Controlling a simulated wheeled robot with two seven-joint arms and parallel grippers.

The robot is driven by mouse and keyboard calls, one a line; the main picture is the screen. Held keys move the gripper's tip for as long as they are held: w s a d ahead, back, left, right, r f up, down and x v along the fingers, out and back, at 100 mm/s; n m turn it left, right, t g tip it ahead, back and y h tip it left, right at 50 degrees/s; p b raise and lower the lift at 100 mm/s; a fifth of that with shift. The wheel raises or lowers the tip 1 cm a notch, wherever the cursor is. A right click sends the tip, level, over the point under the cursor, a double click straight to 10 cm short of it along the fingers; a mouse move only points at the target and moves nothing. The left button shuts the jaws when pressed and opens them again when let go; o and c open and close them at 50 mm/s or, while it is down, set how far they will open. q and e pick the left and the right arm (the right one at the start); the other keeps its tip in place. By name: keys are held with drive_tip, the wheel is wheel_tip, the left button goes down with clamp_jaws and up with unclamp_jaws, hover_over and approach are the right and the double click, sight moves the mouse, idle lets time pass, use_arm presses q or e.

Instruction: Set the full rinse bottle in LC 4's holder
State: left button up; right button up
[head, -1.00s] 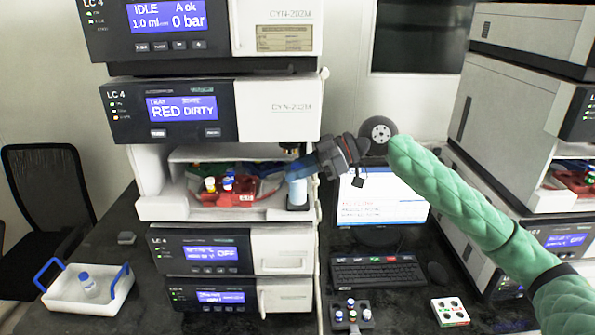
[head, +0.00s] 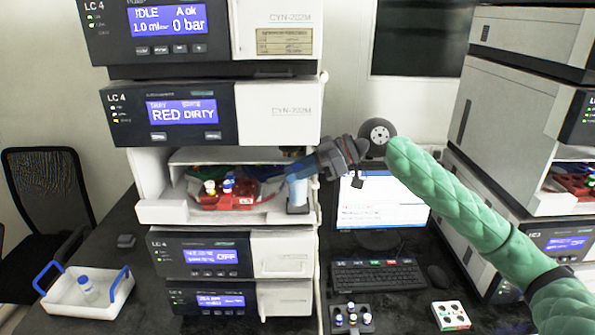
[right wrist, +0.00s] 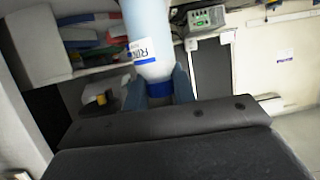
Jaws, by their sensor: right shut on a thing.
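The rinse bottle (head: 298,191), light blue with a white label, stands upright at the front right of LC 4's open sampler bay. In the right wrist view the bottle (right wrist: 150,35) shows its blue cap and part of the label. My right gripper (head: 303,167) is shut on the bottle at its cap end, with blue fingers on both sides. The dark holder (head: 298,209) is directly under the bottle. I cannot tell whether the bottle's base rests in it. My left gripper is not in view.
A red vial tray (head: 238,201) with several capped vials sits left of the bottle in the bay. A white carrier (head: 68,299) with blue handles holds another blue-capped bottle (head: 88,288). A keyboard (head: 378,276), a vial rack (head: 350,318) and a monitor stand at right.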

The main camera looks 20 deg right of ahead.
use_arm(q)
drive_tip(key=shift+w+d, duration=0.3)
use_arm(e)
drive_tip(key=shift+f, duration=0.1)
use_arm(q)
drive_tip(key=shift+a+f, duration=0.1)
use_arm(e)
drive_tip(key=shift+f, duration=0.15)
use_arm(q)
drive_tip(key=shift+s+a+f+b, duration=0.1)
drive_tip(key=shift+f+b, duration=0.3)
drive_tip(key=shift+b, duration=0.15)
use_arm(e)
drive_tip(key=shift+f, duration=0.55)
drive_tip(key=o, duration=0.9)
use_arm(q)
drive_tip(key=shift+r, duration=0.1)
